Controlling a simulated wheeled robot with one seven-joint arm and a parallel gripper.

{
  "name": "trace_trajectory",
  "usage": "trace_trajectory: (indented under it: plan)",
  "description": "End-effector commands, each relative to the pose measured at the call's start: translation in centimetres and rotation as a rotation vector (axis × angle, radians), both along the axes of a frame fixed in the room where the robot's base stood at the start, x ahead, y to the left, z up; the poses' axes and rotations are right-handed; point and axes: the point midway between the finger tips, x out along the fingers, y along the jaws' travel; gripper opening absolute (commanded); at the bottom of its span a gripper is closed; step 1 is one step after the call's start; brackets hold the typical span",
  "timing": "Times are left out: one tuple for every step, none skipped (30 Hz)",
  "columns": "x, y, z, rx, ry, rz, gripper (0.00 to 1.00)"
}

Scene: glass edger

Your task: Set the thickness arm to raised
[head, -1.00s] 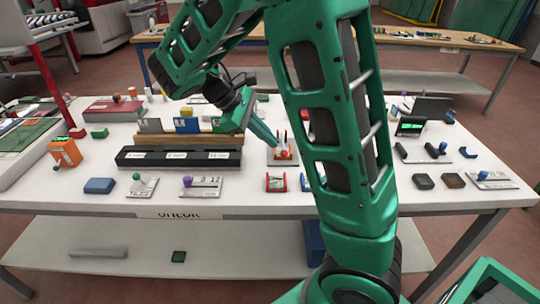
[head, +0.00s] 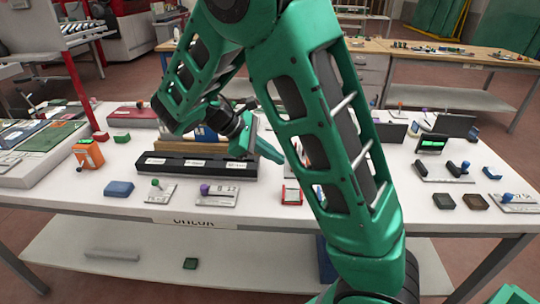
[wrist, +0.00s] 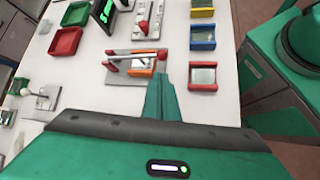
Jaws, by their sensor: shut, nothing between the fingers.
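The likely thickness arm is a small grey-based fixture (wrist: 125,70) with orange blocks, a pale rod and a red knob, in the wrist view. I see no readable label on it, and I cannot tell its exact angle. In the head view my own arm largely hides it. My gripper (wrist: 163,78) is shut and empty, with its tips beside the fixture's right end, close to the red knob. Whether they touch it I cannot tell. In the head view my gripper (head: 277,156) is above the table, at the left of my arm link.
A red-framed block (head: 291,194) is in front of the fixture. Plates with a green knob (head: 158,190) and a purple knob (head: 212,193) stand left of it. A long black rack (head: 190,167) lies behind them. A blue-knobbed plate (head: 517,202) is at the right.

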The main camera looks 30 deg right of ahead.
Motion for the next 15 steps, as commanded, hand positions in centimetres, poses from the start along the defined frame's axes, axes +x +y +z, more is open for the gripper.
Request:
trace_trajectory:
  plan:
    - [-0.3,-0.7,-0.7,0.0,0.004,-0.003,0.0]
    - [-0.4,-1.1,-1.0,0.0,0.003,-0.003,0.0]
    - [-0.6,-1.6,-1.5,0.0,0.004,-0.003,0.0]
    - [-0.7,-1.9,-1.9,0.0,0.004,-0.003,0.0]
    - [-0.7,-2.2,-2.2,0.0,0.003,-0.001,0.0]
    - [-0.9,-2.6,-2.6,0.0,0.003,-0.003,0.0]
    - [-1.0,-2.9,-3.0,0.001,0.003,-0.003,0.0]
    - [-1.0,-3.2,-3.2,0.001,0.002,-0.002,0.0]
    - [-1.1,-3.5,-3.5,0.0,0.001,-0.002,0.0]
    - [-1.2,-3.7,-3.8,0.0,0.002,-0.002,0.0]
    - [-1.2,-3.9,-4.0,0.001,0.002,-0.001,0.0]
    - [-1.3,-4.1,-4.2,0.001,0.001,0.0,0.0]
    - [-1.3,-4.2,-4.3,0.001,0.0,-0.001,0.0]
    - [-1.3,-4.3,-4.4,0.001,0.001,-0.001,0.0]
    - [-1.4,-4.4,-4.5,0.001,0.0,-0.002,0.0]
